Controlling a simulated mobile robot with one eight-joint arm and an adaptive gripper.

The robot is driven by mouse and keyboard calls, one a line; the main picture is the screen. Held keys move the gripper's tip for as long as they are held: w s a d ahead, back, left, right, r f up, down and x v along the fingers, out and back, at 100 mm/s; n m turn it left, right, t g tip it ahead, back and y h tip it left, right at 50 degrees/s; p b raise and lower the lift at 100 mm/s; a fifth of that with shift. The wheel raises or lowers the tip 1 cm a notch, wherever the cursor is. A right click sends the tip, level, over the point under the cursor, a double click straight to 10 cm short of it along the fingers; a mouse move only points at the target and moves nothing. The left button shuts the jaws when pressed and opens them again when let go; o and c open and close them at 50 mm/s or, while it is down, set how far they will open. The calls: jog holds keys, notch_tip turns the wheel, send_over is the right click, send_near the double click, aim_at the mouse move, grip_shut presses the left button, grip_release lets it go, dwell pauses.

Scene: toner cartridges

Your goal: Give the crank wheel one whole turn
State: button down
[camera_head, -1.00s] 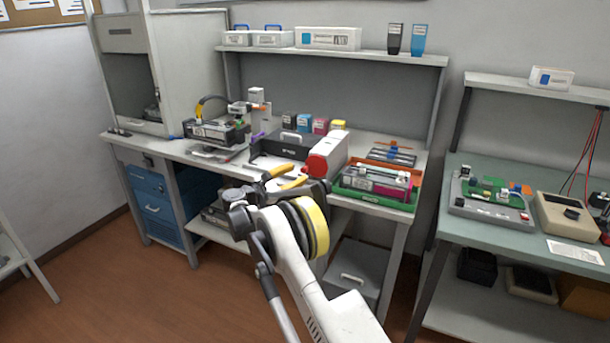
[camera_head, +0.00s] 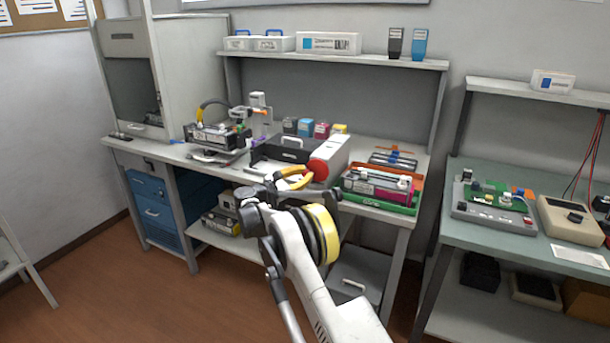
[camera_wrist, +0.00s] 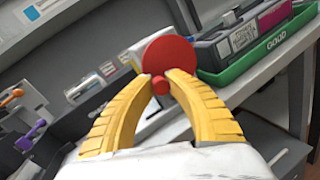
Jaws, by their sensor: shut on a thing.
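The crank wheel is a red disc (camera_head: 322,168) on the front of a white box-shaped machine (camera_head: 334,148) on the bench. In the wrist view the red disc (camera_wrist: 170,52) faces me, with a small round red knob (camera_wrist: 160,86) near its lower edge. My gripper (camera_head: 310,175) has yellow curved fingers and reaches to the wheel's front. In the wrist view my gripper (camera_wrist: 162,80) has its fingertips on either side of the knob, shut on it. The far side of the knob's grip is hidden.
A green tray (camera_head: 378,206) holding cartridges stands right of the machine; the wrist view shows its GOOD label. A dark box with a handle (camera_head: 280,155) is to the left. Several small coloured cartridges stand behind. The floor in front is clear.

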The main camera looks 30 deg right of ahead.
aim_at(318, 164)
jog(key=shift+r, duration=0.1)
jog(key=m+p, duration=0.1)
jog(key=r+m+y+p, duration=0.1)
jog(key=shift+m, duration=0.4)
jog(key=shift+r+m+y+p, duration=0.4)
jog(key=shift+m+p, duration=0.4)
jog(key=shift+m, duration=0.4)
jog(key=shift+s+d+r+m+y+p, duration=0.2)
jog(key=shift+r+m+y+p, duration=0.2)
jog(key=shift+m+y+p, duration=0.45)
jog(key=m, duration=0.2)
jog(key=m+t+p, duration=0.1)
jog(key=shift+s+d+r+y, duration=0.2)
jog(key=shift+s+r+y, duration=0.1)
jog(key=shift+r+y, duration=0.05)
jog(key=m, duration=0.1)
jog(key=m+t+y, duration=0.1)
jog(key=s+m, duration=0.1)
jog(key=shift+d+r+t+p, duration=0.25)
jog(key=shift+d+t+p, duration=0.05)
jog(key=shift+d, duration=0.05)
jog(key=m+t, duration=0.1)
jog(key=m, duration=0.1)
jog(key=s+d+m+y, duration=0.1)
jog(key=m, duration=0.1)
jog(key=shift+t+y, duration=0.3)
jog(key=shift+t, duration=0.1)
